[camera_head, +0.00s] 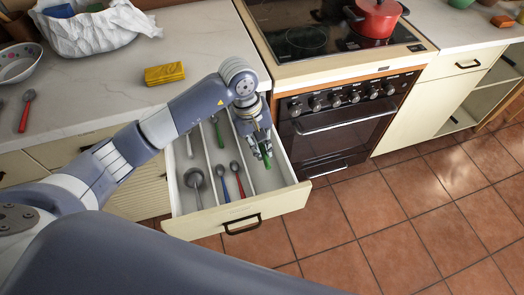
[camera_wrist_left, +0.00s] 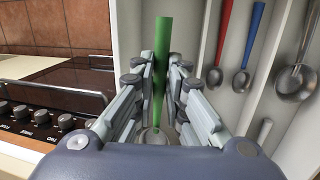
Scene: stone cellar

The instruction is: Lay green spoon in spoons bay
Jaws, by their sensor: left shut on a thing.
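My left gripper (camera_head: 262,148) is shut on the green spoon (camera_head: 267,161), over the right-hand bay of the open drawer (camera_head: 285,198). In the left wrist view the green handle (camera_wrist_left: 163,50) stands up between the fingers, and its bowl end shows partly below them. I cannot tell whether the spoon touches the drawer floor. The middle bay holds a blue-handled spoon (camera_head: 222,183), a red-handled spoon (camera_head: 238,178) and, farther back, another green-handled utensil (camera_head: 216,130). A ladle (camera_head: 195,179) lies in the left bay. My right gripper is not in view.
Thin dividers separate the drawer's bays. The oven (camera_head: 345,128) stands right of the drawer. The counter above holds a yellow sponge-like block (camera_head: 165,74), a red-handled spoon (camera_head: 27,110), a bowl (camera_head: 18,62) and a cloth-lined basket (camera_head: 85,32). A red pot (camera_head: 377,17) sits on the stove.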

